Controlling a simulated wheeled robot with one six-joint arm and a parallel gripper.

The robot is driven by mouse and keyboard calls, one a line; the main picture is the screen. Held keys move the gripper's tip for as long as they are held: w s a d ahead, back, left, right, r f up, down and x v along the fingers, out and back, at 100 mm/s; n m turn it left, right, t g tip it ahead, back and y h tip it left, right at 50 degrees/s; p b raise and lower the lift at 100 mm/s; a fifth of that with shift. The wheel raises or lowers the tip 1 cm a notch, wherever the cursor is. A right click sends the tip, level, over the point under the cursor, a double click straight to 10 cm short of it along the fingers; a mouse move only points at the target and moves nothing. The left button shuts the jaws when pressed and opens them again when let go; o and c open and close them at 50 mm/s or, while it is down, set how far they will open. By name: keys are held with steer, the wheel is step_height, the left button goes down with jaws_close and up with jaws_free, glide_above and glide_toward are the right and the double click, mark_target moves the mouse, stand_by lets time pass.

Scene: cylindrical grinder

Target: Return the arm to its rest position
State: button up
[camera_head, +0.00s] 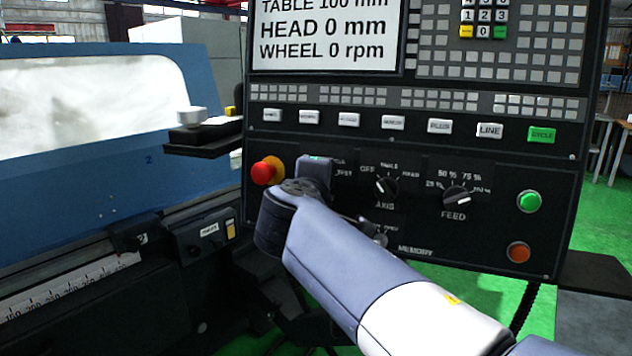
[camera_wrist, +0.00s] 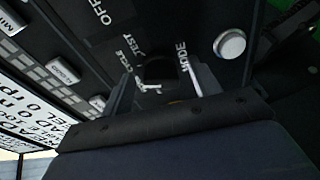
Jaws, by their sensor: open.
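My gripper (camera_wrist: 157,74) shows in the wrist view with its two grey fingers apart. A dark rotary knob (camera_wrist: 156,68) lies between the fingers in that view, near the printed words TEST and MODE. I cannot tell whether the fingers reach around it or stand short of it; no contact is clear. In the head view my arm reaches from the lower right to the left part of the control panel (camera_head: 420,232). The arm hides the fingers and that knob there.
A red emergency button (camera_head: 263,172) is close left of my wrist. The AXIS knob (camera_head: 386,187), FEED knob (camera_head: 457,198), green button (camera_head: 530,201) and orange button (camera_head: 518,251) are to the right. A dark shelf (camera_head: 205,138) juts out at left. Green floor lies beyond the panel.

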steer(key=n+p, duration=0.3)
steer(key=p, duration=0.5)
steer(key=n+g+p, duration=0.1)
steer(key=n+p, duration=0.3)
steer(key=p, duration=0.4)
steer(key=r+n+g+p, duration=0.1)
steer(key=n+p, duration=0.3)
steer(key=p, duration=0.4)
steer(key=shift+w+a+h, duration=0.1)
steer(key=shift+a+h, duration=0.05)
steer(key=shift+h, duration=0.25)
steer(key=shift+f+n+p, duration=0.15)
steer(key=shift+n+p, duration=0.15)
steer(key=shift+p, duration=0.35)
steer(key=shift+f, duration=0.1)
